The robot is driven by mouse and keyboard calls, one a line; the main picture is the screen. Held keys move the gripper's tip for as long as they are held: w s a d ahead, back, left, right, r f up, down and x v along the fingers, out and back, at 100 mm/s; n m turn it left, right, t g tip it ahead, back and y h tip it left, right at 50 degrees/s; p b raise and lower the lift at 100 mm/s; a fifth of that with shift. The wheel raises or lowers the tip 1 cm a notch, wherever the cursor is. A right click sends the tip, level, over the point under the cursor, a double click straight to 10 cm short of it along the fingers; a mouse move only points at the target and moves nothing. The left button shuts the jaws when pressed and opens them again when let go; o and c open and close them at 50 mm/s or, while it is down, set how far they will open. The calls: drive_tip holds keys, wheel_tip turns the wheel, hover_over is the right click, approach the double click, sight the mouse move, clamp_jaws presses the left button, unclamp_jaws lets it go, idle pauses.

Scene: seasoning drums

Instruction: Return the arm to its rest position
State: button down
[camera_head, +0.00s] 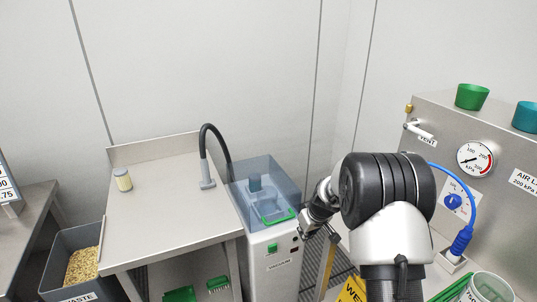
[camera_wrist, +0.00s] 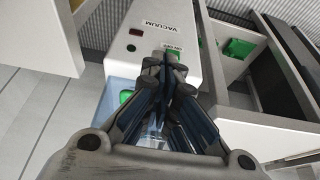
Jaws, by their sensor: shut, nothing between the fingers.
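My gripper (camera_wrist: 168,95) is shut and empty, its fingers together in the wrist view. Behind it in that view is the front of the white vacuum machine (camera_wrist: 183,28), which has a red and a dark button. In the head view my arm reaches from the lower right toward the machine (camera_head: 272,262), and the wrist end (camera_head: 318,215) is just right of its clear blue lid (camera_head: 262,180). The fingertips are hard to make out there. I cannot tell whether the gripper touches the machine.
A steel table (camera_head: 165,215) with a small jar (camera_head: 123,180) and a hose nozzle (camera_head: 207,183) stands left of the machine. A waste bin (camera_head: 62,250) is further left. A steel cabinet (camera_head: 500,200) with a gauge and blue hose is close on the right.

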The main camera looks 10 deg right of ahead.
drive_tip(key=s+a+r+m, duration=0.1)
drive_tip(key=s+a+r, duration=0.1)
drive_tip(key=s+r, duration=0.7)
drive_tip(key=s+a+r, duration=0.2)
drive_tip(key=s+r, duration=0.4)
drive_tip(key=r, duration=0.5)
drive_tip(key=s+r+m+h, duration=0.1)
drive_tip(key=s+r, duration=0.3)
drive_tip(key=s, duration=2)
drive_tip(key=shift+s+a+m+t, duration=0.15)
drive_tip(key=shift+s+m+t, duration=0.2)
drive_tip(key=shift+m, duration=0.45)
